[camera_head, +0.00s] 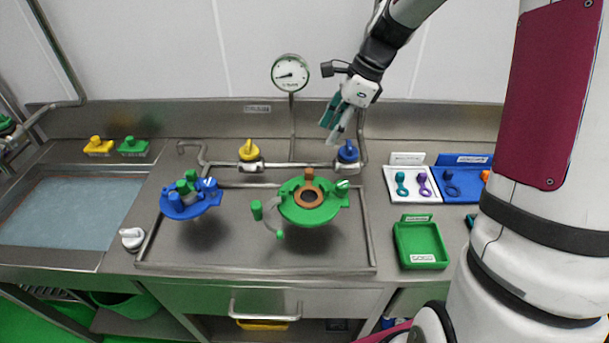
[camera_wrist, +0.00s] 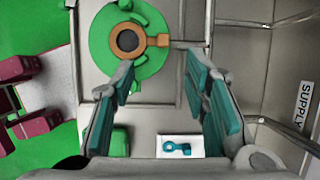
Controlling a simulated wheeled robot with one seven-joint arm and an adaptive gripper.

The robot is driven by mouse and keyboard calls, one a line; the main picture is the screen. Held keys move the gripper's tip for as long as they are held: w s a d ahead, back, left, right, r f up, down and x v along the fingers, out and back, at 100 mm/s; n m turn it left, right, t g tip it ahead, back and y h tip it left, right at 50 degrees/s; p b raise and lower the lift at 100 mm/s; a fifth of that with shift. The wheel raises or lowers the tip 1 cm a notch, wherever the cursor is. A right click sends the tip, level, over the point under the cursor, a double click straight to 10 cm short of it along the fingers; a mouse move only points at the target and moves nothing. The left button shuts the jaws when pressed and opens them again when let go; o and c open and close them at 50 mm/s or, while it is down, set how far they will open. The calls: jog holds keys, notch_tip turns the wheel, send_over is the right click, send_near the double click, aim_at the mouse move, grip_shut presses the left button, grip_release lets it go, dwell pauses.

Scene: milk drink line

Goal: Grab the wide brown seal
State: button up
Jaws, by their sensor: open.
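The wide brown seal (camera_head: 309,187) is an orange-brown ring with a tab. It sits on top of the round green fitting (camera_head: 328,213) over the right part of the steel sink area. In the wrist view the seal (camera_wrist: 145,41) shows at the top, left of centre, around a dark opening, with its tab pointing right. My gripper (camera_head: 335,118) is up near the back wall, above and behind the fitting, well apart from the seal. Its teal-padded fingers, also in the wrist view (camera_wrist: 160,95), are open with nothing between them.
A blue fitting (camera_head: 190,203) stands left of the green one. Yellow (camera_head: 249,150) and blue (camera_head: 348,151) valve knobs line the back pipe. At right are a white tray (camera_head: 410,197) with teal and purple seals, a blue tray (camera_head: 470,170), and an empty green tray (camera_head: 420,245).

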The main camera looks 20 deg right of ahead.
send_over(307, 170)
jog(key=s+d, duration=0.1)
jog(key=d, duration=0.2)
jog(key=f, duration=0.8)
jog(key=shift+a+p, duration=0.25)
jog(key=shift+p, duration=0.15)
jog(key=shift+a+p+x, duration=0.1)
jog(key=shift+p+x, duration=0.15)
jog(key=shift+x, duration=1.1)
jog(key=shift+a+p+x, duration=0.15)
jog(key=shift+p+x, duration=0.1)
jog(key=shift+x, duration=1.05)
jog(key=shift+w+r, duration=0.1)
jog(key=shift+w, duration=0.15)
jog(key=c, duration=1)
